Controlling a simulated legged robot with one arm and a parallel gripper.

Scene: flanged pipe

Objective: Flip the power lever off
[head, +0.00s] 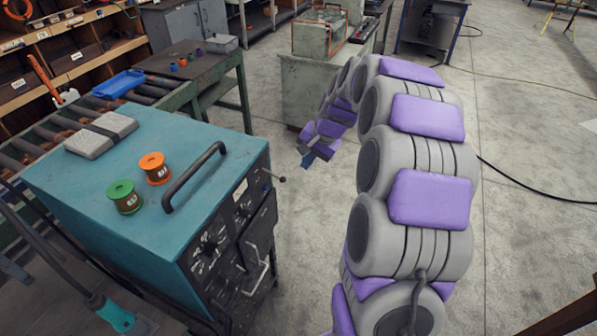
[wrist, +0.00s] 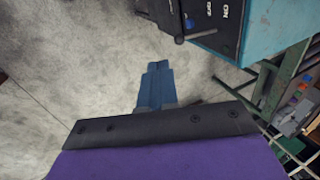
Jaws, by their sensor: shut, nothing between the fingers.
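In the wrist view the lever (wrist: 198,35) shows at the top, beside the ON and OFF lettering on the panel (wrist: 215,15). My gripper (head: 307,160) is past the machine's far front corner, a little beyond and to the right of the lever knob. In the wrist view its blue fingers (wrist: 157,68) are together and empty, below and left of the knob, with a visible gap between them.
The machine carries a black handle (head: 195,178), an orange spool (head: 154,168), a green spool (head: 124,197) and a grey block (head: 102,132). A roller conveyor (head: 45,130) runs behind it. A grey-green cabinet (head: 310,95) stands beyond my arm.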

